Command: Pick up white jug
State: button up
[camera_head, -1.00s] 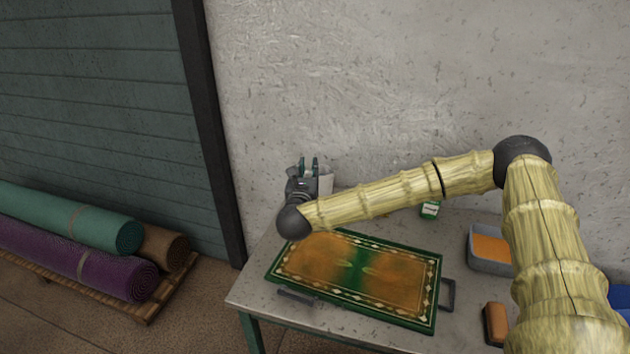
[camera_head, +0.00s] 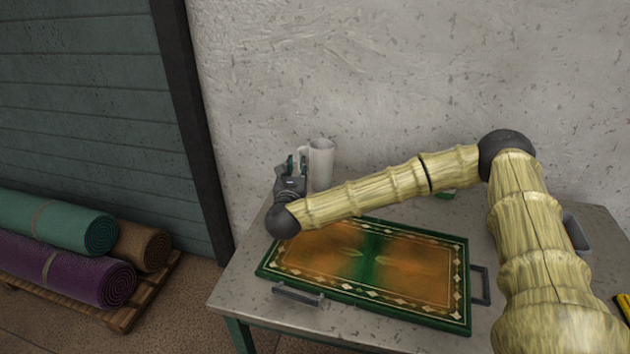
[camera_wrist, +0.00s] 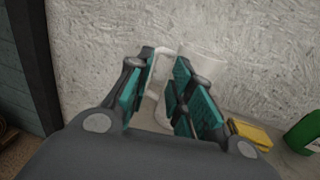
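The white jug (camera_head: 321,163) stands upright at the back left of the table near the wall, its handle on the left side. In the wrist view the jug (camera_wrist: 203,60) shows behind the right finger, with its pale handle (camera_wrist: 162,72) between my two fingers. My gripper (camera_head: 297,163) is at the jug's left, fingers pointing up in the head view. In the wrist view my gripper (camera_wrist: 165,60) has its teal-padded fingers apart, on either side of the handle. I cannot tell whether a finger touches it. The jug's lower part is partly hidden.
A tray (camera_head: 468,262) with an ornate green-and-orange rug pattern lies in front on the grey table (camera_head: 240,289). A green bottle (camera_wrist: 304,133) and a yellow block (camera_wrist: 250,134) are right of the jug. Rolled mats (camera_head: 60,228) lie on a pallet at left.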

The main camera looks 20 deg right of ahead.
jog(key=b, duration=0.3)
send_near(299, 160)
jog(key=shift+p+x, duration=0.65)
jog(key=shift+x, duration=2.05)
jog(key=p+x, duration=0.1)
jog(key=x, duration=0.2)
jog(key=shift+w+d+p, duration=0.2)
jog(key=shift+w+p, duration=0.15)
jog(key=shift+w+d+f, duration=0.1)
jog(key=shift+w+d, duration=0.2)
jog(key=shift+w, duration=0.4)
grip_shut()
